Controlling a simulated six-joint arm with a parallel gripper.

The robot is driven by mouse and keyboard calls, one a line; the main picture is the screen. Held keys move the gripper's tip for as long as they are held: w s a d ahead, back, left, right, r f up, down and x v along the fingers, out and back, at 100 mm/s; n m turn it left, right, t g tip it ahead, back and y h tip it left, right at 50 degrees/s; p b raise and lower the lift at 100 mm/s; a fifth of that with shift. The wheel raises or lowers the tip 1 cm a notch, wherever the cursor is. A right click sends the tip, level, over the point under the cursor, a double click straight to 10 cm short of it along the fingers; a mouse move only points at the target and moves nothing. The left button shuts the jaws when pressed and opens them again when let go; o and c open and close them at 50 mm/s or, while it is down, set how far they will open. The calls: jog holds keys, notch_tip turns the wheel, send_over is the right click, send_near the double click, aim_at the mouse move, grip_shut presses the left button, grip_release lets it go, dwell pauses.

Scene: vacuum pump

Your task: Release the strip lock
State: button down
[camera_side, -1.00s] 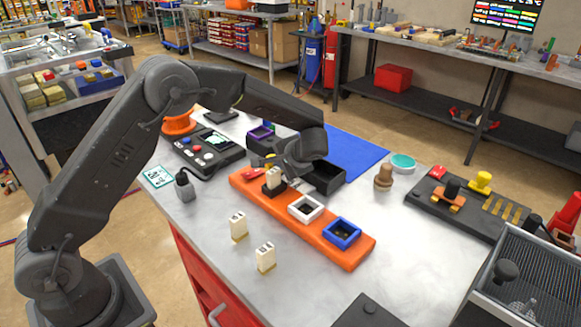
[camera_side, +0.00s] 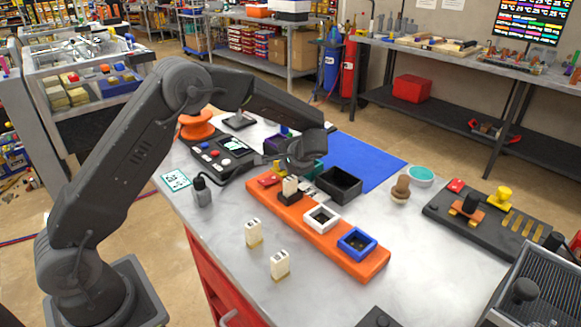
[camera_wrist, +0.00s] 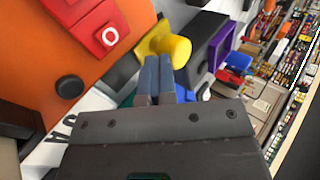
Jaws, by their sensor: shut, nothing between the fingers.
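The orange strip (camera_side: 330,236) lies on the bench with black, white and blue sockets in a row. A white block (camera_side: 290,186) stands in the black socket. A red block (camera_side: 268,181) sits at the strip's far left end; the wrist view shows it as a red block with a white ring mark (camera_wrist: 108,36). A yellow knob (camera_wrist: 172,47) is beside it at the strip's edge. My gripper (camera_wrist: 155,62) is shut and empty, fingertips close to the yellow knob; I cannot tell whether they touch. In the side view the fingertips are hard to make out.
An open black bin (camera_side: 340,186) and a purple bin stand behind the strip. Two white blocks (camera_side: 254,232) stand in front. A wooden knob (camera_side: 400,189) and teal dish (camera_side: 421,176) are right.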

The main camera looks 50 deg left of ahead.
jog(key=shift+a, duration=0.2)
jog(key=v, duration=1.4)
jog(key=shift+d, duration=0.15)
jog(key=shift+f, duration=0.1)
jog(key=s+d+r+t+h, duration=0.1)
jog(key=s+r+h, duration=0.1)
jog(key=s, duration=0.8)
jog(key=s+d+r+n+t+h, duration=0.1)
jog(key=s+h, duration=0.3)
jog(key=s, duration=0.6)
jog(key=s+d+r+t+h, duration=0.1)
jog(key=s+r+t+h, duration=0.1)
jog(key=s, duration=0.8)
jog(key=shift+r+n+h, duration=0.4)
jog(key=shift+r+h, duration=0.1)
jog(key=shift+r, duration=0.45)
